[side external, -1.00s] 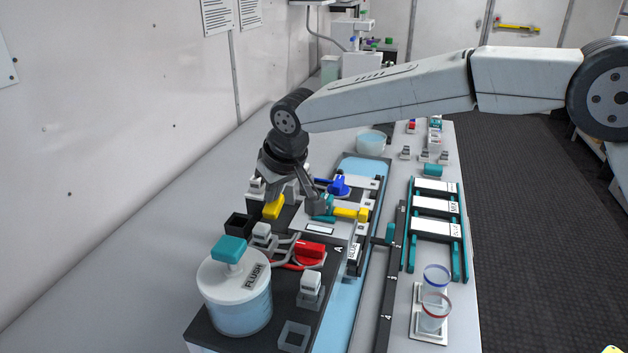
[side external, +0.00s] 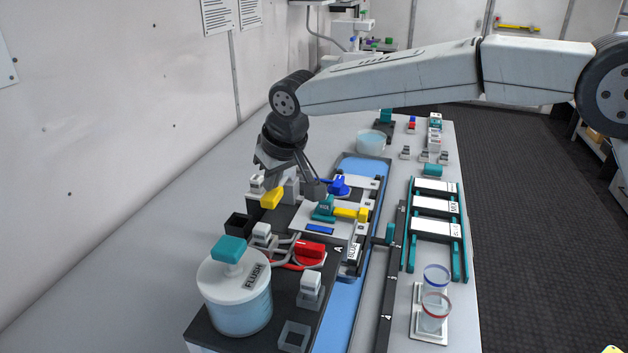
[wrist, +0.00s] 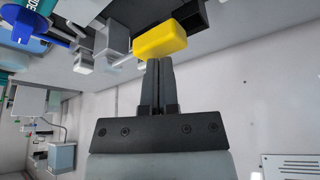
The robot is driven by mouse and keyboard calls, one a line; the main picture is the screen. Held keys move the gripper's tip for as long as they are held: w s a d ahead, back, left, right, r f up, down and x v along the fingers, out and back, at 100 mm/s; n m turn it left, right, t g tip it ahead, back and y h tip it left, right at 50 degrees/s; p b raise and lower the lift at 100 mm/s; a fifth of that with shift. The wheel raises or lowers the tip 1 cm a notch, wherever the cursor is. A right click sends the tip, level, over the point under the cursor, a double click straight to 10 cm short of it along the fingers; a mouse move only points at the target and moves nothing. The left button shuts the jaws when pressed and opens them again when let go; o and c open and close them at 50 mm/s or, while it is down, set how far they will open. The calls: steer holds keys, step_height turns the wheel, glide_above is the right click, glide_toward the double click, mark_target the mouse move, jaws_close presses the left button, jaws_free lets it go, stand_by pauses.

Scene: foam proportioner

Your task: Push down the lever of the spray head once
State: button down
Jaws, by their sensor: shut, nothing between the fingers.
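A yellow lever block (side external: 271,199), which looks like the spray head's lever, stands on the dark base near the wall. In the wrist view the yellow block (wrist: 160,38) lies just past my fingertips. My gripper (wrist: 158,65) is shut, with its two dark fingers side by side and nothing between them. In the side view my gripper (side external: 272,180) hangs just above the yellow block. I cannot tell whether the fingertips touch it. The rest of the spray head is partly hidden by my gripper. A small window (side external: 320,229) in front of it shows blue.
A white FLUSH bottle (side external: 236,291) with a teal top stands nearest the camera. A red knob (side external: 310,250), a blue knob (side external: 340,185) and a yellow-and-teal handle (side external: 350,214) surround the work area. Two cups (side external: 436,305) stand at right. The wall is close on the left.

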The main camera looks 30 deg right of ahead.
mark_target(274, 193)
steer(key=shift+r, duration=2.5)
steer(key=shift+m+g, duration=0.3)
steer(key=shift+m, duration=0.1)
steer(key=s+d+f, duration=0.1)
steer(key=d, duration=0.2)
steer(key=s+d+f, duration=0.1)
steer(key=d, duration=0.2)
steer(key=s+d+f, duration=0.1)
steer(key=d, duration=0.2)
steer(key=shift+s+d, duration=0.1)
steer(key=shift+s, duration=0.1)
steer(key=s+d+f+m, duration=0.1)
steer(key=s+d+f, duration=0.6)
steer(key=s+d, duration=0.2)
steer(key=s+d+f+m+g+h, duration=0.1)
steer(key=s+d+f, duration=0.7)
steer(key=s, duration=0.5)
steer(key=shift+d, duration=0.6)
steer(key=shift+s+f, duration=0.1)
